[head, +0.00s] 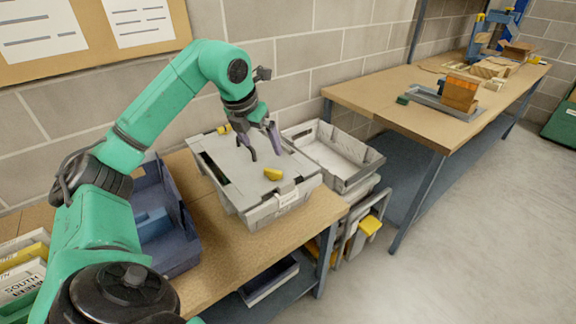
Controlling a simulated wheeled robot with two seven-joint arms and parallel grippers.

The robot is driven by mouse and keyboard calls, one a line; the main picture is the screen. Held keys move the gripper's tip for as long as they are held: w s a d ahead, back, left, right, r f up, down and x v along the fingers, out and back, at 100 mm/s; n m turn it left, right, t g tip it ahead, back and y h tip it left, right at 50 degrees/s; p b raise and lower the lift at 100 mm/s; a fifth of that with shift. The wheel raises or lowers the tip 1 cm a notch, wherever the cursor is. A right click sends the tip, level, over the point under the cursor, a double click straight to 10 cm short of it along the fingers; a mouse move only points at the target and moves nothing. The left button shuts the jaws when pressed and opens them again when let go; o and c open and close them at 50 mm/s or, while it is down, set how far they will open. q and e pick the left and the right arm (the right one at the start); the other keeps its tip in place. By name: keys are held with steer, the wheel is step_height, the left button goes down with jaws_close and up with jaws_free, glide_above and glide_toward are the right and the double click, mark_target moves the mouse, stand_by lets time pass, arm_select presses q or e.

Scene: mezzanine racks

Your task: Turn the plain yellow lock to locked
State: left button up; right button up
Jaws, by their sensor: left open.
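A yellow lock (273,174) sits on top of a grey lidded box (238,168) on the wooden table. It looks plain, but its turn position is too small to tell. A second small yellow piece (224,129) shows at the box's back edge, partly behind my arm. My left gripper (266,157) is open and empty above the box's lid, with its fingers pointing down, just behind the yellow lock in the picture. My right gripper is not in view.
A blue bin (164,215) stands left of the box on the table (235,255). A light grey open tray (345,170) is right of it. A farther workbench (365,95) holds wooden blocks. Open floor lies at the lower right.

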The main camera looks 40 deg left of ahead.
arm_select(q)
glide_toward(273, 171)
steer(key=shift+n, duration=0.4)
steer(key=p+x, duration=0.2)
steer(key=x, duration=0.6)
steer(key=shift+w+a+f, duration=0.1)
steer(key=shift+w+f, duration=0.1)
steer(key=shift+f, duration=0.25)
steer(key=shift+s+r, duration=0.1)
steer(key=c, duration=0.7)
jaws_close()
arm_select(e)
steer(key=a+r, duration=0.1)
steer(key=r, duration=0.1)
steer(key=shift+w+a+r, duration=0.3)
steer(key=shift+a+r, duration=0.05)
